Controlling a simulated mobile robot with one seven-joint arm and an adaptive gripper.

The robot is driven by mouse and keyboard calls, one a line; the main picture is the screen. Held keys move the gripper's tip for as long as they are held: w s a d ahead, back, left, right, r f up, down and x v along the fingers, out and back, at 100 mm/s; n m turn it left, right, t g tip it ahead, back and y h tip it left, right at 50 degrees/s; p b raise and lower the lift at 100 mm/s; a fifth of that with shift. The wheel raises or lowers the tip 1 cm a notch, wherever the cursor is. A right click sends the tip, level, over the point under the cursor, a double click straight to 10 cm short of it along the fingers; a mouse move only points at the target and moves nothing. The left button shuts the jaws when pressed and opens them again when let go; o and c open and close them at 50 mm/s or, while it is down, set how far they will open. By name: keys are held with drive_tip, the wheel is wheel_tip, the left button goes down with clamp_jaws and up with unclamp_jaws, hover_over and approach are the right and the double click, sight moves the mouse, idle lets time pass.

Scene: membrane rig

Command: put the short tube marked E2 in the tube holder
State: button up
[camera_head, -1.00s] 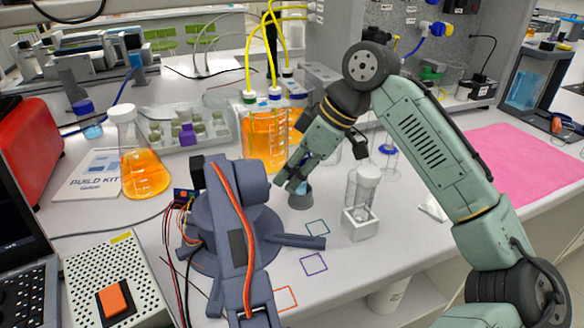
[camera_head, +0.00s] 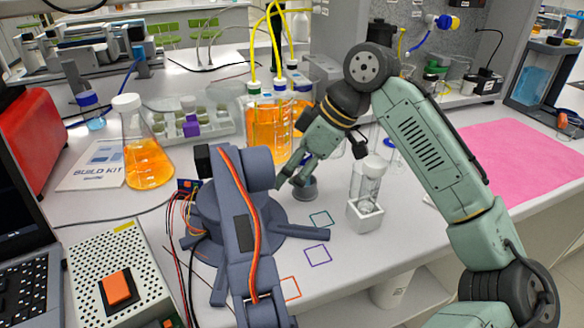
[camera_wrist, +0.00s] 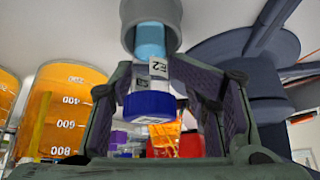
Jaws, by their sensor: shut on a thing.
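The short tube marked E2 (camera_wrist: 152,66) shows in the wrist view, with a blue cap (camera_wrist: 149,105), a white label and pale blue contents. My gripper (camera_wrist: 158,82) is shut on it, one finger on each side. The tube's end away from the cap lies at or inside the mouth of the grey round tube holder (camera_wrist: 153,12); how deep I cannot tell. In the head view my gripper (camera_head: 295,177) is right at the small grey holder (camera_head: 305,191), and the tube is mostly hidden by the fingers.
A clear container in a white square stand (camera_head: 365,216) is just right of the holder. A dark blue-grey robot arm (camera_head: 238,215) stands close on the left. Orange-filled bottles (camera_head: 266,130) are behind. Outlined squares (camera_head: 318,255) mark clear bench in front.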

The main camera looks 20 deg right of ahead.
drive_tip(key=shift+o, duration=1.2)
drive_tip(key=shift+d+f, duration=0.35)
drive_tip(key=shift+d, duration=0.2)
drive_tip(key=shift+s+d+r, duration=0.15)
drive_tip(key=shift+d+r, duration=0.15)
drive_tip(key=shift+r, duration=0.2)
drive_tip(key=a+v, duration=0.1)
drive_tip(key=v, duration=1)
drive_tip(key=shift+r, duration=0.3)
